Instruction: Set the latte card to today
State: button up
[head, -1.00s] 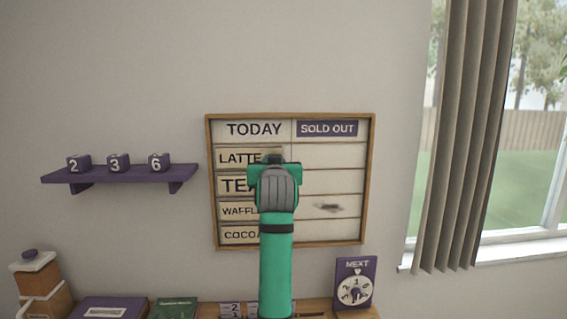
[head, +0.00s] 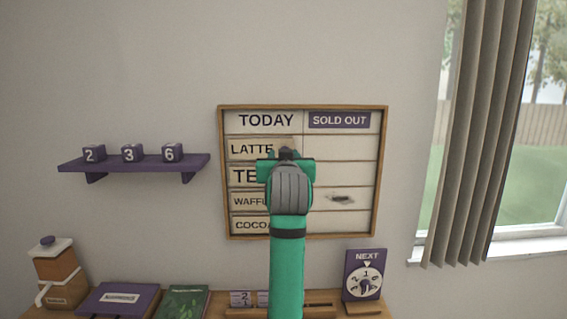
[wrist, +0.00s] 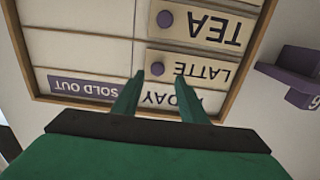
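The menu board (head: 384,165) hangs on the wall with a TODAY column at left and a SOLD OUT column at right. The latte card (head: 250,149) is in the top row under TODAY; it also shows upside down in the wrist view (wrist: 208,69), with a round purple knob (wrist: 157,69). My gripper (wrist: 161,74) is open, its two fingertips on either side of that knob in the picture. I cannot tell whether they touch it. In the head view my gripper (head: 286,156) covers the card's right end.
The tea card (wrist: 207,27), waffle card (head: 247,201) and cocoa card (head: 249,225) sit below under TODAY. The SOLD OUT slots look empty, with a dark smudge (head: 341,198) in one. A purple shelf (head: 135,163) with number cubes is left; a NEXT dial (head: 364,275) stands below right.

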jog(key=s, duration=0.6)
jog(key=shift+s, duration=0.35)
jog(key=shift+w, duration=0.15)
